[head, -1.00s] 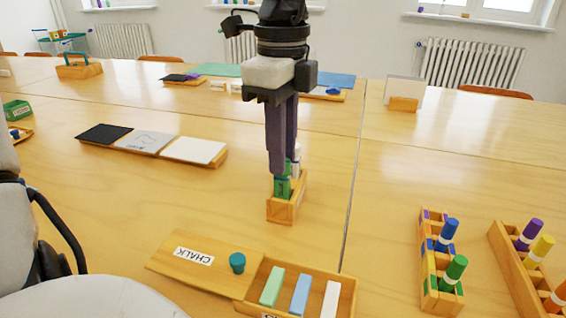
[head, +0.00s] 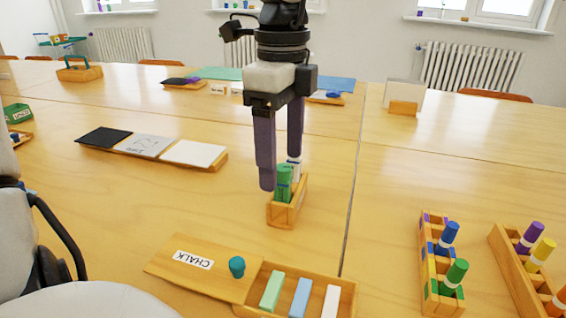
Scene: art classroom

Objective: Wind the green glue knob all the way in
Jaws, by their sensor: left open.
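The green glue stick (head: 284,183) with its knob stands upright in a small wooden holder (head: 283,215) near the middle of the table. A white stick (head: 295,167) stands behind it in the same holder. My left gripper (head: 281,172) points straight down over the holder. Its fingers are spread, one to the left of the green glue and one behind it to the right. The green glue shows between them, and I see a gap to the left finger. The right finger partly hides the white stick. My right gripper is not in view.
An open chalk box (head: 300,296) with its lid (head: 203,267) and a teal knob (head: 237,266) lies in front. Marker racks (head: 440,265) stand at right. A panel strip (head: 150,146) lies at left. The table right of the holder is clear.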

